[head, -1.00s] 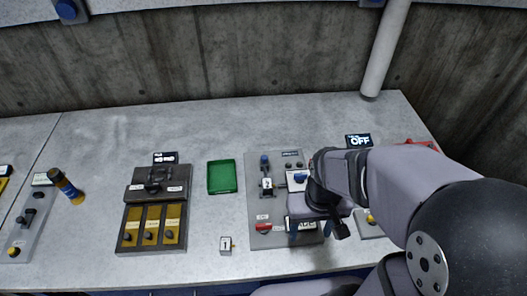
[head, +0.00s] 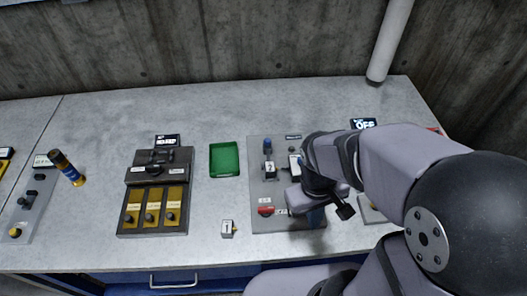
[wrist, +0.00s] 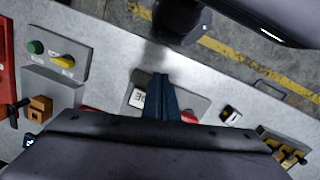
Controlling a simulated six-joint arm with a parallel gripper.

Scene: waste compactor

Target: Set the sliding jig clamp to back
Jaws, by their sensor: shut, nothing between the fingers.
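No part is readably marked as the sliding jig clamp, so I cannot tell which one it is. An orange block with a black handle (wrist: 40,106) shows at the left of the wrist view. My gripper (head: 316,215) is at the panel's front right; its dark blue fingers (wrist: 162,88) are together and empty, over or near a small display (wrist: 139,97). Contact with the panel cannot be told.
A red button (head: 265,211) sits at the panel's front left. A green tray (head: 225,160), a small tagged block (head: 228,229) and a black unit with yellow plates (head: 153,210) stand left. Bare counter lies between them.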

